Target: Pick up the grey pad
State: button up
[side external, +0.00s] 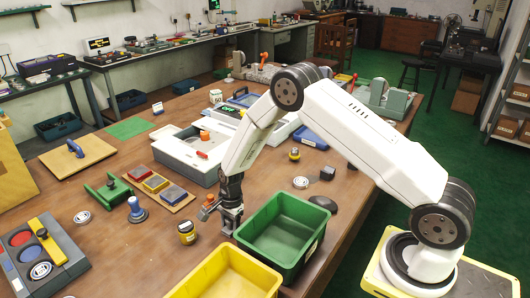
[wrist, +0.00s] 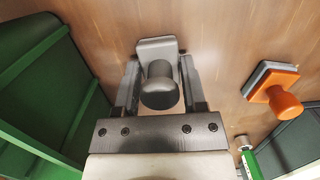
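The grey pad, a flat plate with a round knob handle, lies on the brown table in the wrist view (wrist: 158,47). In that view my gripper (wrist: 160,72) has one finger on each side of the knob, with the fingers apart; no clear contact shows. In the side external view my gripper (side external: 231,222) points down at the table beside the green bin, and I cannot make out the grey pad there. An orange pad with a knob (wrist: 276,88) lies to the right in the wrist view; it also shows in the side external view (side external: 207,208), left of the gripper.
The green bin (side external: 268,222) stands close to the right of my gripper, and its ribbed wall (wrist: 45,85) fills the left of the wrist view. A yellow bin (side external: 190,290) stands in front. A small yellow-banded jar (side external: 187,232) stands left of my gripper.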

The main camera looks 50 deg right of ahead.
grip_shut()
jog(key=shift+r, duration=5)
